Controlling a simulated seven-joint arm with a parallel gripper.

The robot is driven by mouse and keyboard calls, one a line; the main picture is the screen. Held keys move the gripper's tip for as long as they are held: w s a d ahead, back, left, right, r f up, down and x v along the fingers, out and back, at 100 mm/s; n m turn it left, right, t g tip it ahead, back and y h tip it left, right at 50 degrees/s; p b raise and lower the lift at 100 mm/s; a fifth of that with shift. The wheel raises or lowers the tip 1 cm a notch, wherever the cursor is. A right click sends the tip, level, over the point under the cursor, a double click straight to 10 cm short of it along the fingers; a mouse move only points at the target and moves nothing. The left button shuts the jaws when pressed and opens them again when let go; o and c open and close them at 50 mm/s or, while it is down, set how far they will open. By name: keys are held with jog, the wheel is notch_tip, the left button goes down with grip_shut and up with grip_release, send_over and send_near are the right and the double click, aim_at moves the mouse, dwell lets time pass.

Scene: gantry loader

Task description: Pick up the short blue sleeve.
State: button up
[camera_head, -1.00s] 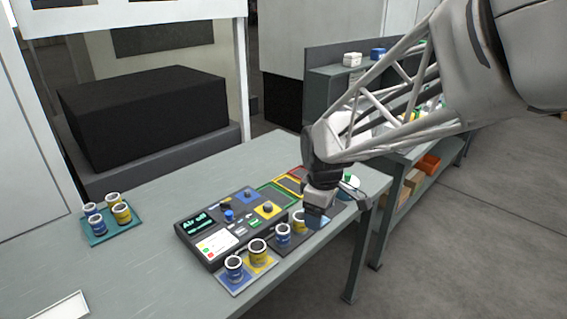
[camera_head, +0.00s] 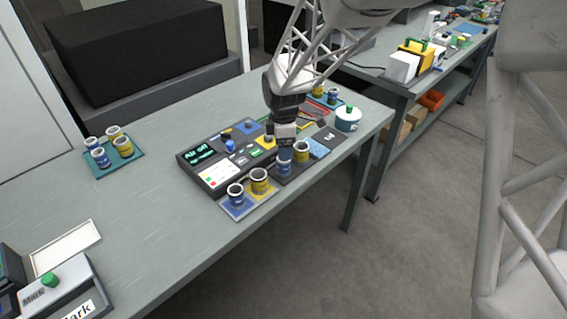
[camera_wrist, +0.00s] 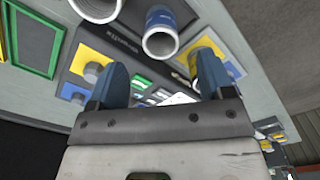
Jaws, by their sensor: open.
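Blue sleeves with pale rims show in several places; I cannot tell by length which is the short one. One blue sleeve (camera_head: 284,169) stands upright on a dark pad at the panel's front edge, directly below my gripper (camera_head: 285,150) in the head view. Another blue sleeve (camera_head: 236,196) stands on a blue and yellow pad nearer the front. In the wrist view, a blue sleeve (camera_wrist: 160,20) lies ahead of the gap between my open, empty fingers (camera_wrist: 160,80), apart from them. The gripper partly covers the sleeve below it in the head view.
A teal tray (camera_head: 128,160) holds several sleeves at left. A white pot (camera_head: 348,120) stands at right. The table's left middle (camera_head: 150,210) is clear.

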aim_at(284, 164)
jog(key=shift+f, duration=1.3)
jog(key=shift+f, duration=0.1)
jog(key=shift+f, duration=2.5)
jog(key=c, duration=1.1)
jog(key=shift+c, duration=0.2)
jog(key=shift+r, duration=0.15)
